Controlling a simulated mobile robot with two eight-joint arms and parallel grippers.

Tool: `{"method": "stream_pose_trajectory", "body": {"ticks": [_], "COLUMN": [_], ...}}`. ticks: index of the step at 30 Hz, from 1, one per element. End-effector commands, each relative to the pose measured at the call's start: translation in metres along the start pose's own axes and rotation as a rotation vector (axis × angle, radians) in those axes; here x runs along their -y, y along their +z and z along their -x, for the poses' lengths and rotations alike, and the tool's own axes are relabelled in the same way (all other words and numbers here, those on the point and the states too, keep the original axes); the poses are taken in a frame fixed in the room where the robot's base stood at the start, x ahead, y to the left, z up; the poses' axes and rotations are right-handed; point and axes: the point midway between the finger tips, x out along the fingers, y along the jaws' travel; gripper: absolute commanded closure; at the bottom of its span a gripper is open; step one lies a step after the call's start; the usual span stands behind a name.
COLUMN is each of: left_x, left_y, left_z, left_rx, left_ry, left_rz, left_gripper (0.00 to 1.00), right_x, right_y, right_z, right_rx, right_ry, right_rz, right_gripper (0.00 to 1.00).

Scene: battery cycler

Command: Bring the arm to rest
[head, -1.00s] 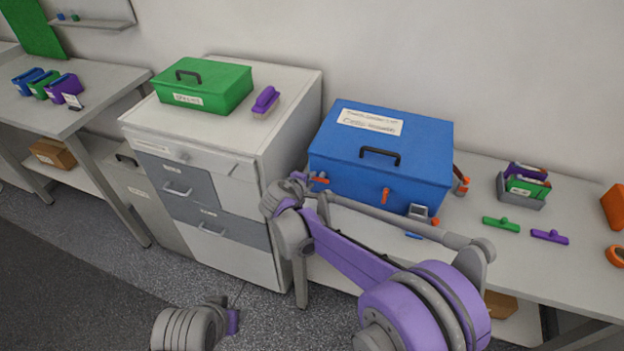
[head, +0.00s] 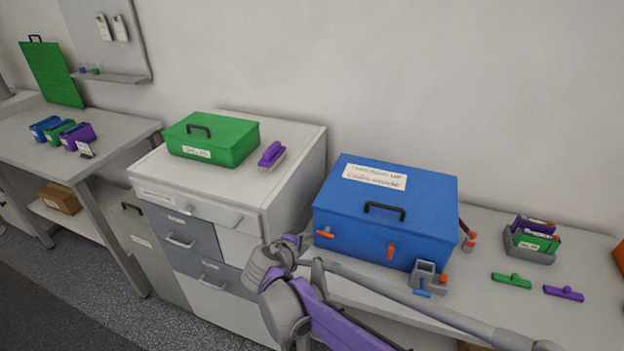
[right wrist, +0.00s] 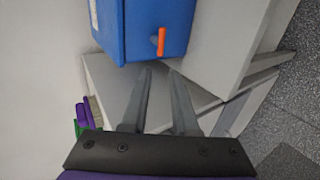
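My right arm (head: 325,322), purple and grey, reaches up from the bottom of the head view. Its gripper (head: 303,243) is small and partly hidden there, at the gap between the drawer cabinet and the blue box (head: 385,215). In the right wrist view, the two grey fingers of the gripper (right wrist: 159,72) stand apart with nothing visible between them. They point toward the blue box (right wrist: 145,25) and its orange latch (right wrist: 161,41); I cannot tell the exact distance. My left gripper is not in view.
The drawer cabinet (head: 200,215) carries a green box (head: 213,140) and a purple brush (head: 271,155). On the right bench (head: 480,300) are a grey bin (head: 532,256), a green-handled piece (head: 511,280) and a purple-handled piece (head: 563,293). A left table (head: 60,155) holds small bins.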

Motion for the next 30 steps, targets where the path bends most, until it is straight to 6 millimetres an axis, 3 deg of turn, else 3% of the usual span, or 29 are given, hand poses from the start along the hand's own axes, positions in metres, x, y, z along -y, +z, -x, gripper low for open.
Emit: {"method": "stream_pose_trajectory", "body": {"ticks": [2, 5, 8, 11, 15, 21, 25, 30], "left_x": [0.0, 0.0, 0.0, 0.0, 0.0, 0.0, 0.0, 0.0], "left_y": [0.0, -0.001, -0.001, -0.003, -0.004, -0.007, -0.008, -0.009], "left_z": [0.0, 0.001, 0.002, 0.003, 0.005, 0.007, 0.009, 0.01], "left_rx": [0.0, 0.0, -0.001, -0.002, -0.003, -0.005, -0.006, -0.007], "left_ry": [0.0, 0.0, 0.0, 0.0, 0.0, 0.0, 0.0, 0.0], "left_rz": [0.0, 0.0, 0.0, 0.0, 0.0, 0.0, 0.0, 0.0], "left_gripper": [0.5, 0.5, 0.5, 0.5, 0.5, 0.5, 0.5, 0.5], "right_x": [0.0, -0.002, 0.0, 0.008, 0.033, 0.085, 0.121, 0.152], "right_y": [0.003, 0.022, 0.063, 0.118, 0.189, 0.263, 0.289, 0.303], "right_z": [0.0, 0.002, 0.008, 0.021, 0.05, 0.098, 0.124, 0.145], "right_rx": [0.002, 0.014, 0.039, 0.074, 0.121, 0.178, 0.202, 0.214], "right_ry": [-0.003, -0.029, -0.09, -0.173, -0.288, -0.423, -0.488, -0.537], "right_rz": [-0.005, -0.044, -0.14, -0.285, -0.516, -0.861, -1.067, -1.245], "right_gripper": [0.72, 0.72, 0.72, 0.72, 0.72, 0.72, 0.72, 0.72]}}
